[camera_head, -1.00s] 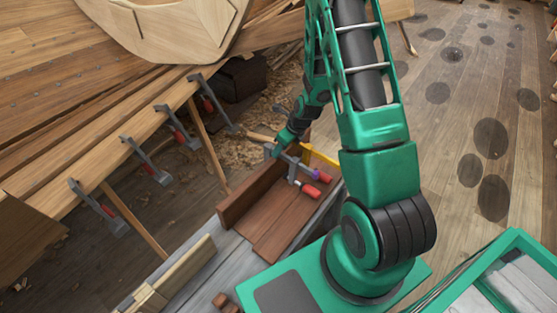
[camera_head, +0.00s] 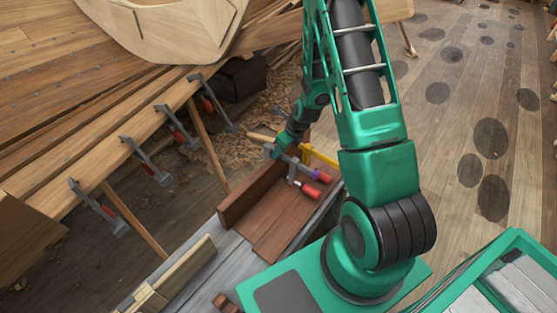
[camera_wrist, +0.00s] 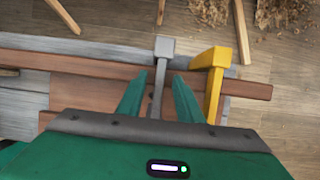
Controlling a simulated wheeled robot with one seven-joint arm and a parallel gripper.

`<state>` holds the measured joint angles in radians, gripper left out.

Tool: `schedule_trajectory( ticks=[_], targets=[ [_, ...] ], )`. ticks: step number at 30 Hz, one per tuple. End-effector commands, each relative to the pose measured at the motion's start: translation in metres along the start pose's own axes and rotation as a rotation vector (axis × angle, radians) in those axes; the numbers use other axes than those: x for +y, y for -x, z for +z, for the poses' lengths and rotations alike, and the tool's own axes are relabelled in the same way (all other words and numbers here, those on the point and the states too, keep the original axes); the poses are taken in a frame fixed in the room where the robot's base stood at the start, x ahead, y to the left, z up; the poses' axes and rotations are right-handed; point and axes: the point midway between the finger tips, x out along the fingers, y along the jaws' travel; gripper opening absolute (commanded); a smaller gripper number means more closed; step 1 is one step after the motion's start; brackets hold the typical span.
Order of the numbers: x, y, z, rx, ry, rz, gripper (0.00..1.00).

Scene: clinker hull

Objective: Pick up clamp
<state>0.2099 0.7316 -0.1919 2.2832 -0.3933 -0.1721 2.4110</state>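My gripper (camera_wrist: 158,90) is open, with one green fingertip on each side of the grey bar and a visible gap to each. In the head view my gripper (camera_head: 277,149) is over the tray's far end, partly hidden by my arm. The clamp's lower part is hidden behind my gripper in the wrist view.
A yellow clamp or bracket (camera_wrist: 213,75) stands close right of my right fingertip. The tray's brown side board (camera_wrist: 250,90) runs across. More clamps (camera_head: 147,162) hang along the plank edge at left. Wood shavings (camera_head: 240,150) lie on the floor.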

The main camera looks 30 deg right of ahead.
Motion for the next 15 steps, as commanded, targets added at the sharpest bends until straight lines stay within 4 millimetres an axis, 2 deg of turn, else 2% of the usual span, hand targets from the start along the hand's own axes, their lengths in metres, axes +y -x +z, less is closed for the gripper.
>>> schedule_trajectory(
  ticks=[5, 6, 10, 15],
  targets=[
    [-0.0001, -0.0001, 0.0, 0.0, 0.0, 0.0, 0.33],
    [-0.0001, -0.0001, 0.0, 0.0, 0.0, 0.0, 0.3],
    [0.0, -0.0001, 0.0, 0.0, 0.0, 0.0, 0.0],
    [-0.0001, -0.0001, 0.0, 0.0, 0.0, 0.0, 0.0]
  ],
)
